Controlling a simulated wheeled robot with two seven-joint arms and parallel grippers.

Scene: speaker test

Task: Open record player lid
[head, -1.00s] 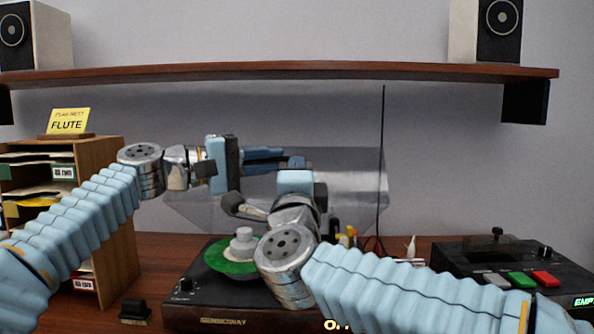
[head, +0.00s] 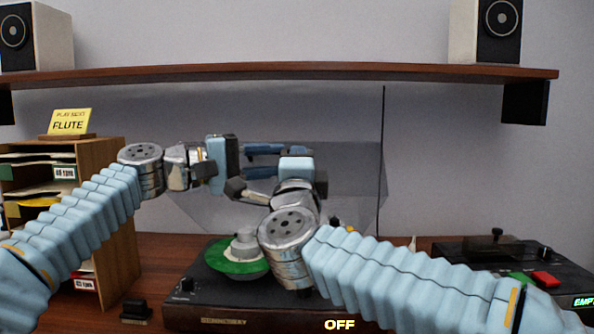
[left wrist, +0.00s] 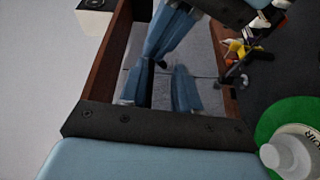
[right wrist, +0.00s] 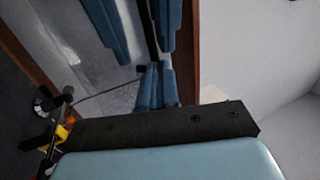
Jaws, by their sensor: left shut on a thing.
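The record player (head: 215,300) stands on the wooden desk, dark, with a green record (head: 228,258) on it. Its clear lid (head: 352,165) is raised and tilted above it at the back. My left gripper (head: 283,160) is at the lid's upper part, shut on it, with a gap between the fingers; they also show in the left wrist view (left wrist: 162,85). My right gripper is in front of the lid, its fingers hidden behind its own body in the head view. In the right wrist view its fingers (right wrist: 157,85) look close together; nothing is clearly visible between them.
A wooden paper rack (head: 118,240) stands left, and a dark device with green and red buttons (head: 545,279) stands right. A shelf (head: 300,71) with speakers runs above. A thin dark cable (head: 382,150) hangs beside the lid.

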